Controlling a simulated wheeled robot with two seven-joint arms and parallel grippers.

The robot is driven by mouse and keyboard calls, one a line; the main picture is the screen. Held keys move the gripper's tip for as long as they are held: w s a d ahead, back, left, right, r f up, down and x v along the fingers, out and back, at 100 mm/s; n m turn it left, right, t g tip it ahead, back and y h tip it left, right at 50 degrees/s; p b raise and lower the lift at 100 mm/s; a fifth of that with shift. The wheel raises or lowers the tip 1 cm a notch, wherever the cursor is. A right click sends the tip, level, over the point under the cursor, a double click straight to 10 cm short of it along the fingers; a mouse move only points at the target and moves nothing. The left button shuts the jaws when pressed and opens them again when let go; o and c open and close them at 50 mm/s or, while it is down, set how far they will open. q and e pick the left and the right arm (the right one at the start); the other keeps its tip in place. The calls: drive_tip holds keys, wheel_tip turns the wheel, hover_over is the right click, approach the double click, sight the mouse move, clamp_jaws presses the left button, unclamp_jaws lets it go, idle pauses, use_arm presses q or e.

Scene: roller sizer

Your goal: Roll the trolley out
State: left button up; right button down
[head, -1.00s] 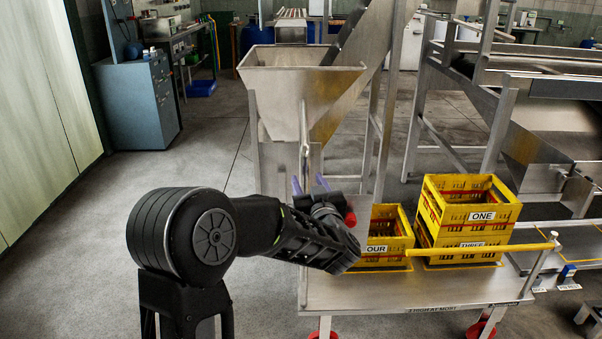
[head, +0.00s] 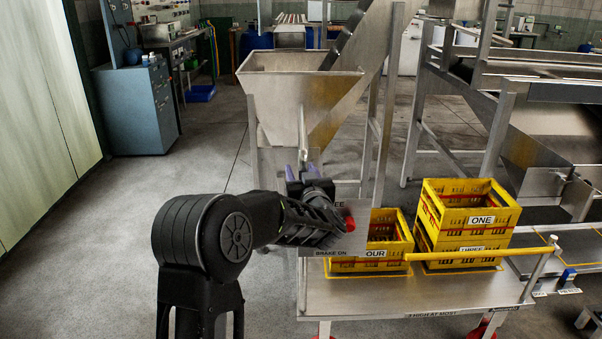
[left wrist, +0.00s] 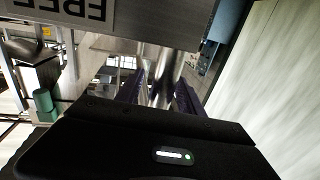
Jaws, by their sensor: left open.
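The trolley (head: 420,298) is a low steel platform on red wheels, with a yellow bar (head: 470,254) along its near right side. It carries a crate marked FOUR (head: 388,258) and a stack of crates marked ONE (head: 481,220) and THREE (head: 474,248). A brake plate (head: 331,253) reading BRAKE ON stands at its left end, partly behind my arm. My left gripper (head: 301,170) is open at an upright metal bar (head: 303,136). In the left wrist view the bar (left wrist: 167,78) shows between the purple fingers. Contact cannot be told. My right gripper is not seen.
A steel hopper (head: 290,85) stands just behind the gripper. A steel machine frame (head: 500,130) stands behind and right of the trolley. A blue cabinet (head: 140,108) is at the back left. The floor (head: 120,220) at the left is clear.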

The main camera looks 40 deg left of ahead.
use_arm(q)
drive_tip(key=shift+c, duration=0.6)
clamp_jaws()
idle(0.8)
